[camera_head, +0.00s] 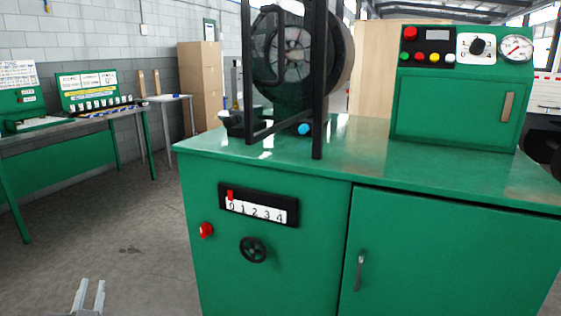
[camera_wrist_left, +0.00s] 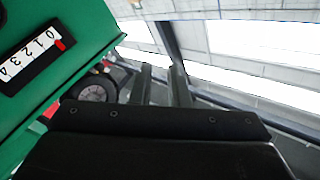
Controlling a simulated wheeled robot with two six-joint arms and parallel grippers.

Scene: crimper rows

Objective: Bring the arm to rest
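My left gripper (camera_head: 92,281) shows at the bottom left of the head view, low over the floor and left of the green machine cabinet (camera_head: 310,250). Its two fingers are apart with nothing between them. They also show apart and empty in the left wrist view (camera_wrist_left: 161,68). My right gripper is in neither view.
The cabinet front has a 0-to-4 scale (camera_head: 257,207) with a red marker at 0, a red button (camera_head: 206,230) and a black handwheel (camera_head: 253,249). A crimper head (camera_head: 293,55) and control box (camera_head: 460,90) stand on top. Floor (camera_head: 110,240) between cabinet and left bench (camera_head: 70,125) is clear.

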